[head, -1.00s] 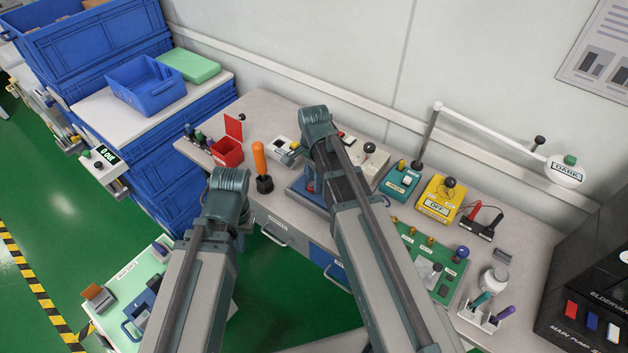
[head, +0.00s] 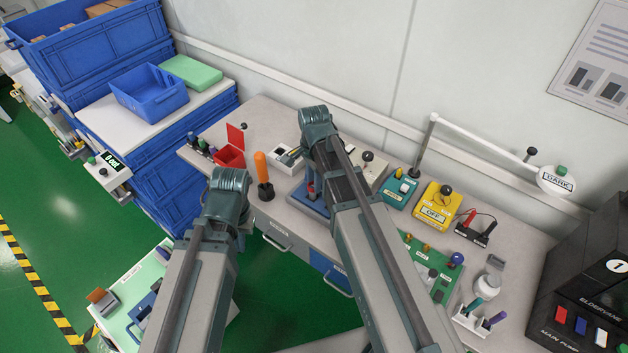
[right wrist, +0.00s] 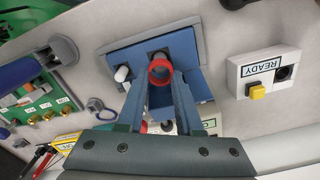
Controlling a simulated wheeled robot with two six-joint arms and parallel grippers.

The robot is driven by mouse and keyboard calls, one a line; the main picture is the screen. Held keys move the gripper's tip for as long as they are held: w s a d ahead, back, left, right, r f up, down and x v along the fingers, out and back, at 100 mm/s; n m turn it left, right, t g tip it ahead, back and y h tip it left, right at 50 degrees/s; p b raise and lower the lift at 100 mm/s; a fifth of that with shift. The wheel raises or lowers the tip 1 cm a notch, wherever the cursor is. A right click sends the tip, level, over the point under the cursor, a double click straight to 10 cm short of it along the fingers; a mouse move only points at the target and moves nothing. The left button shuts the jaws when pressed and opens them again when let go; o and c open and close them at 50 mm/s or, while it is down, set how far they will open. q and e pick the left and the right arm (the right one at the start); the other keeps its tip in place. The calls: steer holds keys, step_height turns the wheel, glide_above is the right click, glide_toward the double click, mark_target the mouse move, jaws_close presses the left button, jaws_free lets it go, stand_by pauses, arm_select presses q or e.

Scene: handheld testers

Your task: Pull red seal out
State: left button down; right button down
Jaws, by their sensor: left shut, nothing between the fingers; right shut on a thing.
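The red seal (right wrist: 149,73) is a ring between the fingertips of my right gripper (right wrist: 160,80) in the right wrist view. That gripper is shut on it. Behind it is a blue fixture (right wrist: 190,48) on a grey base, with a white peg (right wrist: 122,73) and a second, darker round post. I cannot tell whether the ring is still around that post. In the head view the blue fixture (head: 303,203) is partly hidden by my right arm. My left gripper (head: 240,228) is low by the table's front edge, mostly hidden behind its wrist, shut and empty.
A white READY box (right wrist: 268,75) with a yellow button stands right of the fixture in the wrist view. In the head view an orange-handled tool (head: 262,168), a red open box (head: 231,156), a yellow OFF box (head: 437,206) and a green board (head: 445,268) stand around the arms.

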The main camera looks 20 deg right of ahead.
steer(key=shift+r+p, duration=1)
steer(key=shift+r, duration=0.15)
